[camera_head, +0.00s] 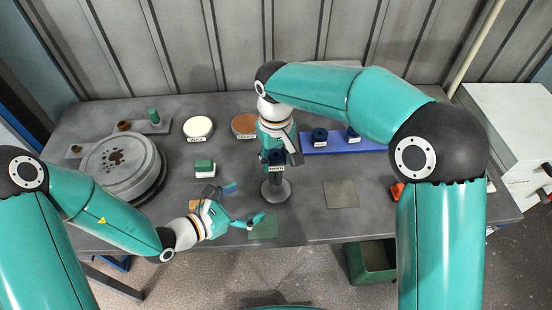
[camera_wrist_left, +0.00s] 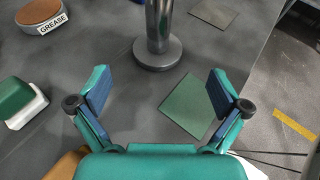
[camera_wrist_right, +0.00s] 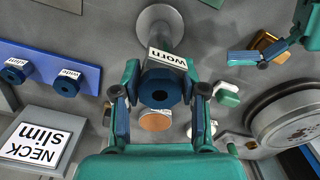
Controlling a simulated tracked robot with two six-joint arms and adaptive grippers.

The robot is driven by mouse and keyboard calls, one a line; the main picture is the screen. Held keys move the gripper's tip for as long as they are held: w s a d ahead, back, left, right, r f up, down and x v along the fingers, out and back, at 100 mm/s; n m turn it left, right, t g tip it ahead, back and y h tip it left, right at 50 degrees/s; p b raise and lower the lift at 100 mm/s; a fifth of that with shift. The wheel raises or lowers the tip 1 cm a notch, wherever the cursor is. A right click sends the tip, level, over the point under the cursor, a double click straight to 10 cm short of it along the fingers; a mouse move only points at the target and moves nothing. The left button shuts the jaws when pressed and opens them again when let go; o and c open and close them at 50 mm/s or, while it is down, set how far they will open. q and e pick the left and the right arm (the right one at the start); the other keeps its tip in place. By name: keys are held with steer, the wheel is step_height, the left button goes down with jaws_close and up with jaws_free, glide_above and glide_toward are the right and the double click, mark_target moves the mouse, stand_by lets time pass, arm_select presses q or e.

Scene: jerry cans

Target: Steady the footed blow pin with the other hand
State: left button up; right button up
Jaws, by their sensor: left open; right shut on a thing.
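The footed blow pin (camera_head: 276,188) stands upright on the grey bench on its round foot. The left wrist view shows its metal shaft and foot (camera_wrist_left: 158,53). A dark blue collar (camera_wrist_right: 163,88) with a white label reading "worn" is at its top. My right gripper (camera_head: 279,150) is shut on this collar, one finger on each side, as the right wrist view shows. My left gripper (camera_head: 246,204) is open and empty, left of and nearer than the pin. In the left wrist view its fingers (camera_wrist_left: 158,88) are spread, with the pin beyond them, apart from it.
A green mat (camera_head: 264,226) lies in front of the pin; a brown-grey mat (camera_head: 341,194) lies right. A blue rack (camera_head: 315,149) holds two collars behind. A grease tin (camera_head: 244,124), a green-and-white block (camera_head: 204,168) and a large round grey lid (camera_head: 121,165) stand left.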

mark_target(271, 189)
arm_select(q)
steer(key=shift+w, duration=0.25)
steer(key=shift+x, duration=5.05)
steer(key=shift+c, duration=0.3)
steer(key=c, duration=1.8)
steer(key=shift+c, duration=0.2)
jaws_close()
steer(key=shift+f, duration=0.1)
steer(key=shift+s, duration=0.1)
arm_select(e)
steer(key=o, duration=0.7)
